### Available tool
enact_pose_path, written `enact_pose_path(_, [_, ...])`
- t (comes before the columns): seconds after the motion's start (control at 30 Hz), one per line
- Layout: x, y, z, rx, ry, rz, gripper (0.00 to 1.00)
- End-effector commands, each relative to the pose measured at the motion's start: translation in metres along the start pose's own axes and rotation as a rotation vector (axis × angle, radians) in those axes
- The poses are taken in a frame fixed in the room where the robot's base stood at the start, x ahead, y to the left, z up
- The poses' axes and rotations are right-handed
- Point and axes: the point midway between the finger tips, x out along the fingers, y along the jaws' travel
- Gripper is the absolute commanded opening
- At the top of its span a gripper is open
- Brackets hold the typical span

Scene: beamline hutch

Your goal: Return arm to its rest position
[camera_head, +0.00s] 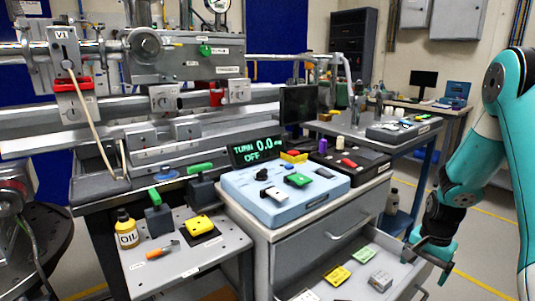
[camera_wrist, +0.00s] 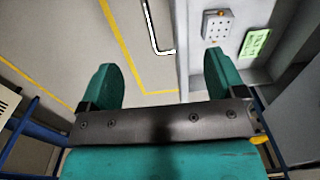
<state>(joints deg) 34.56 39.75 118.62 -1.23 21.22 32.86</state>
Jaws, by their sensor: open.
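My arm is teal and comes in from the right edge of the head view, bent down at the elbow. My gripper (camera_head: 430,256) hangs low beside the right front corner of an open drawer (camera_head: 392,244). In the wrist view the two teal fingers of my gripper (camera_wrist: 160,66) stand wide apart with nothing between them. Beyond the fingers are the bare floor, the drawer's edge and the drawer handle (camera_wrist: 152,28). I cannot tell from these views whether a finger touches the drawer.
A pale blue control box (camera_head: 285,192) sits on the cabinet above. A side table (camera_head: 190,243) holds an oil bottle (camera_head: 126,229). Floor with yellow lines (camera_head: 485,284) is clear near my arm.

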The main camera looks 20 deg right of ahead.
Motion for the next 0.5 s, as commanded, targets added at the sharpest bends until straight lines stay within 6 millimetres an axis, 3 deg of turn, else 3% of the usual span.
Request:
enact_pose_path(0.27, [-0.035,-0.034,0.036,-0.172,-0.01,-0.047,0.89])
enact_pose_path(0.5, [-0.084,-0.071,0.104,-0.449,-0.029,-0.114,0.89])
